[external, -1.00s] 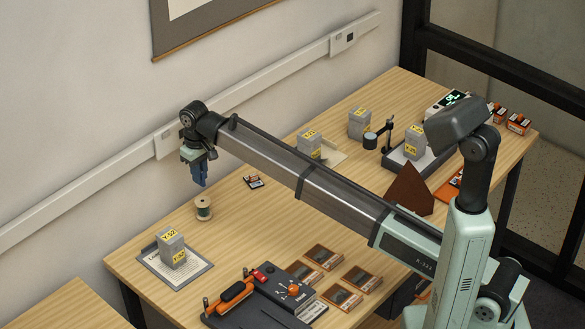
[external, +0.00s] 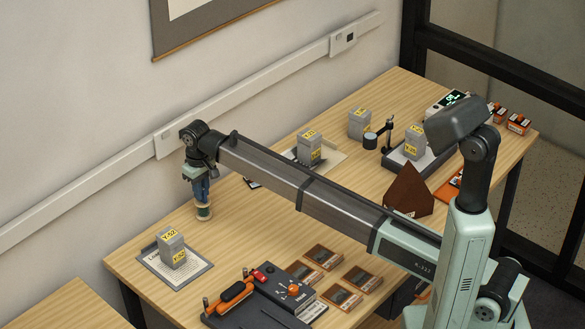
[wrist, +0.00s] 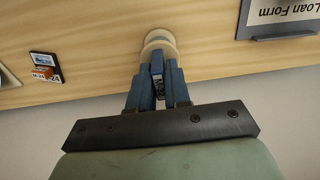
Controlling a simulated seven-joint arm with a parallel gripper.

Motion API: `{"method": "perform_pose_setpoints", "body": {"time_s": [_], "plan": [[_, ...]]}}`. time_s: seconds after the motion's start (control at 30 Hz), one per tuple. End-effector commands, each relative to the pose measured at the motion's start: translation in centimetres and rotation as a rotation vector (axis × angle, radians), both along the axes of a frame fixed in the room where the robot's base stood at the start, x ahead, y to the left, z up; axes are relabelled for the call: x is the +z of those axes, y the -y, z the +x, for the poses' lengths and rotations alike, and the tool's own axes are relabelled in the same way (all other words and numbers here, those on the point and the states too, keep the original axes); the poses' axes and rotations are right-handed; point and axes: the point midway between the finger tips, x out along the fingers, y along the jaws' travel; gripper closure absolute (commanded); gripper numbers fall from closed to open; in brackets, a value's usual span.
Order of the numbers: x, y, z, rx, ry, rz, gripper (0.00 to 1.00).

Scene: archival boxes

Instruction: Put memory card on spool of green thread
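The spool of green thread (external: 204,215) stands upright on the wooden desk near its back edge. Its pale round top also shows in the wrist view (wrist: 158,38). My gripper (external: 201,199) points down right over the spool. In the wrist view its blue fingers (wrist: 158,76) are closed around a small dark memory card (wrist: 157,64) with a pale printed label. The card's lower end overlaps the spool top in the wrist view; I cannot tell whether they touch.
A loan form on a clipboard (wrist: 278,20) lies to the right, bearing a grey box (external: 172,249) in the external view. Bare desk surrounds the spool.

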Motion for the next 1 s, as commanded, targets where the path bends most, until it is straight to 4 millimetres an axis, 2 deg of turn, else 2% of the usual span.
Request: {"method": "perform_pose_setpoints", "body": {"time_s": [0.03, 0.23, 0.57, 0.77, 1.0], "plan": [[0.0, 0.0, 0.0, 0.000, 0.000, 0.000, 0.78], [0.0, 0.0, 0.0, 0.000, 0.000, 0.000, 0.59], [0.4, 0.0, 0.0, 0.000, 0.001, 0.001, 0.58], [2.8, -0.1, 0.0, 0.000, 0.001, 0.001, 0.58], [7.5, -0.1, 0.1, 0.000, 0.001, 0.001, 0.58]]}}
